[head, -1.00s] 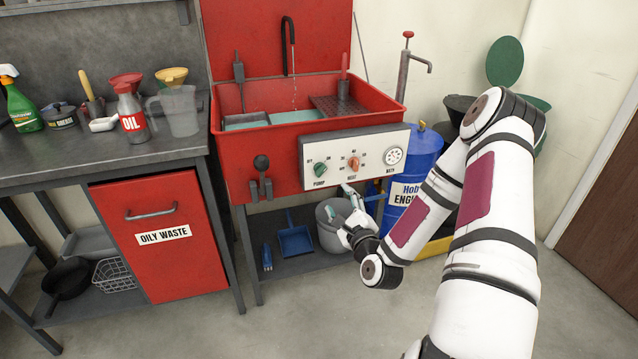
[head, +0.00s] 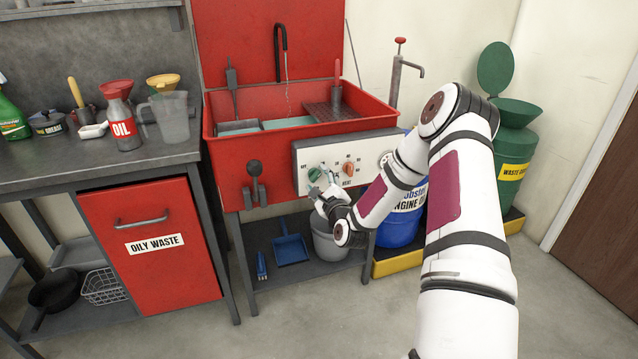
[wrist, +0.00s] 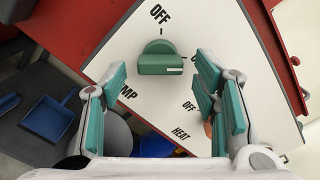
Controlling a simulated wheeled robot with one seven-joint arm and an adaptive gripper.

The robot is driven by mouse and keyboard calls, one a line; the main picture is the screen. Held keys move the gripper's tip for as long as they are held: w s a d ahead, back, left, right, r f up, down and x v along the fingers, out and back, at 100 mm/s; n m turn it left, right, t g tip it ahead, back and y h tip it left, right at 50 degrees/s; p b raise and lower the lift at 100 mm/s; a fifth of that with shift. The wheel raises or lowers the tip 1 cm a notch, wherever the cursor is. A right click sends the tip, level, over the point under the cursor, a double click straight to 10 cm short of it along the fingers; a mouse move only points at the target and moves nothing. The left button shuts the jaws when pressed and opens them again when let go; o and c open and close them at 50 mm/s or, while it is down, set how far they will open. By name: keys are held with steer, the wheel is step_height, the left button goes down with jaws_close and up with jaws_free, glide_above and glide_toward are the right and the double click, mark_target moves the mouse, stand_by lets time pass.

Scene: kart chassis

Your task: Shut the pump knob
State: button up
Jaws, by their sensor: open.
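The green pump knob (wrist: 161,60) is on the white control panel (wrist: 232,35), which shows tilted in the wrist view. Its white mark faces right, toward a partly hidden label starting with "O"; "OFF" is printed above it. In the head view the knob (head: 315,173) is just above my gripper (head: 322,190). My gripper is open, its teal pads on either side of the knob in the wrist view (wrist: 163,75), with nothing between them touching it that I can see. A thin stream of water (head: 288,95) falls from the black spout.
An orange heat knob (head: 348,170) sits right of the pump knob, close to my right finger. A black-knobbed lever (head: 254,170) is at the left on the red washer. A grey bucket (head: 328,240) and blue drum (head: 400,225) stand below and right.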

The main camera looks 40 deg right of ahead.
steer(key=shift+w, duration=0.1)
steer(key=c, duration=1.2)
steer(key=shift+o, duration=0.2)
steer(key=shift+n, duration=0.4)
steer(key=n, duration=0.3)
steer(key=shift+r+n+b, duration=0.1)
steer(key=shift+n+b, duration=0.25)
steer(key=shift+n, duration=0.05)
steer(key=n+b, duration=0.1)
steer(key=n, duration=0.3)
steer(key=shift+n, duration=0.3)
steer(key=n+b, duration=0.2)
steer(key=n, duration=0.2)
steer(key=shift+r, duration=0.1)
steer(key=shift+r+n+b, duration=0.1)
steer(key=shift+n+b, duration=1.05)
steer(key=shift+n, duration=0.95)
